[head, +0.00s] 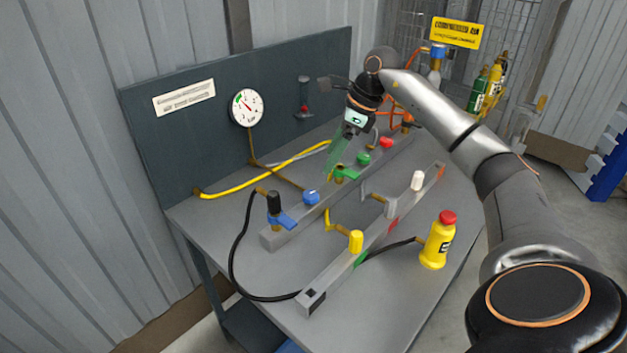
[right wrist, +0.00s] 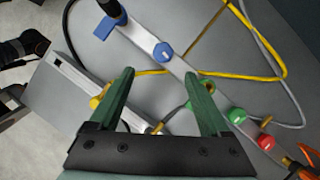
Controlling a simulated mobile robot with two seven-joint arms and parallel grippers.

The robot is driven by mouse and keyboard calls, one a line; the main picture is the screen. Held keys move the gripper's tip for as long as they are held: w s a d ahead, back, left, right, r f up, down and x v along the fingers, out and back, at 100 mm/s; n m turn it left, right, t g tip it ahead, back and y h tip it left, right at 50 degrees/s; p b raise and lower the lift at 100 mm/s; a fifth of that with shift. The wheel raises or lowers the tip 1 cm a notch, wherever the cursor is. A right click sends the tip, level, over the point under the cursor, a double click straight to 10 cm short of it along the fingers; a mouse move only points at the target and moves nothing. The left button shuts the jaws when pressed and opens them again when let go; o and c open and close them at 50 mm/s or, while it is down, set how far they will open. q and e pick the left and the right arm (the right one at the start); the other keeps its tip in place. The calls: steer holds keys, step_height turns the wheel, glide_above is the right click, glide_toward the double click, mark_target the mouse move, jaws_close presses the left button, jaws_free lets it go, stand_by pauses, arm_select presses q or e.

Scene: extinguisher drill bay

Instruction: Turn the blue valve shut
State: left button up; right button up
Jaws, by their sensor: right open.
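A valve with a blue lever (head: 282,222) and a black-capped brass body stands at the near end of the back rail. Its lever (right wrist: 104,27) shows at the top left in the right wrist view. A round blue knob (head: 311,197) sits farther along the same rail; it also shows in the right wrist view (right wrist: 163,52). My right gripper (head: 334,164) is above the back rail near the green lever (head: 346,173). In the right wrist view its green fingers (right wrist: 159,75) are apart with nothing between them. My left gripper is not in view.
A green knob (head: 363,158) and a red knob (head: 386,142) continue along the back rail. The front rail (head: 330,278) carries yellow and white caps. A yellow bottle (head: 438,240) stands at right. A black hose (head: 232,260) and yellow hose (head: 235,190) cross the bench.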

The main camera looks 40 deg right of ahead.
mark_target(310, 193)
steer(key=x, duration=1.2)
steer(key=shift+w+d+f, duration=0.1)
steer(key=shift+d+f, duration=0.05)
steer(key=shift+d, duration=0.2)
jaws_close()
